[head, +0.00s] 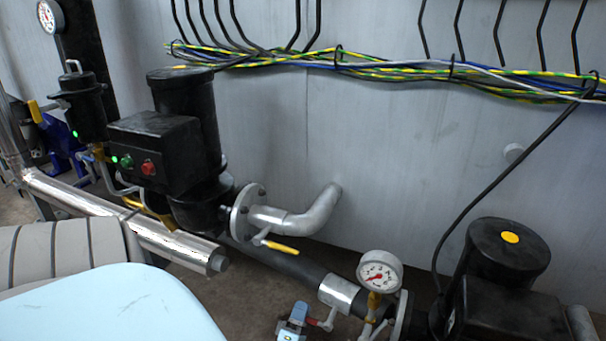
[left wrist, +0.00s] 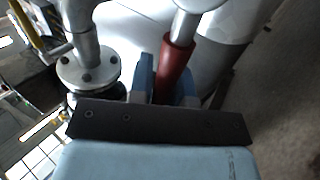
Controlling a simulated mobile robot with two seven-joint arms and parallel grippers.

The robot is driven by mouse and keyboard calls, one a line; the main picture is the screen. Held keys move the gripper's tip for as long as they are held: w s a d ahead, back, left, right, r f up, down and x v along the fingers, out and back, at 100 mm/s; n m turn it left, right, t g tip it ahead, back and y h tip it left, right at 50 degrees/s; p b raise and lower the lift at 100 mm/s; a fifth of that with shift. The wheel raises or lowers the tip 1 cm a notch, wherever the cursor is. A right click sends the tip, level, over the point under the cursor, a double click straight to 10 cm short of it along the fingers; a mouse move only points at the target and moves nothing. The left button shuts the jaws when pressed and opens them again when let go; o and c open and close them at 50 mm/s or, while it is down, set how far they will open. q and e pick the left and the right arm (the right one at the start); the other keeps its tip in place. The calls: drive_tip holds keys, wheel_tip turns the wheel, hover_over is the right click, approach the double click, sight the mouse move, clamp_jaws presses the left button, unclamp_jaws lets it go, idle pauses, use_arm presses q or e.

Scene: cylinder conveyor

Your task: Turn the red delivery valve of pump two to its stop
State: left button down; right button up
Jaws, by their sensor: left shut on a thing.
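The red valve handle (head: 314,322) shows as a small red piece low in the head view, on the pipework below the round gauge. In the left wrist view the red handle (left wrist: 176,68) slants down from a pale metal stem and passes between blue fingers. My left gripper (head: 299,318) is at the handle in the head view. In the left wrist view my left gripper (left wrist: 164,82) is shut on the red handle, with a finger on either side. The handle's lower end is hidden behind the dark gripper plate. My right gripper is in neither view.
A white gauge (head: 380,271) stands just right of the valve. A black pump with a yellow dot (head: 509,237) is further right. A black pump with green and red buttons (head: 165,145), a yellow-handled valve (head: 282,247) and a shiny pipe (head: 110,213) lie left.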

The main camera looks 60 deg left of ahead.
use_arm(q)
drive_tip(key=shift+f, duration=0.1)
drive_tip(key=shift+d, duration=0.1)
drive_tip(key=c, duration=1.1)
unclamp_jaws()
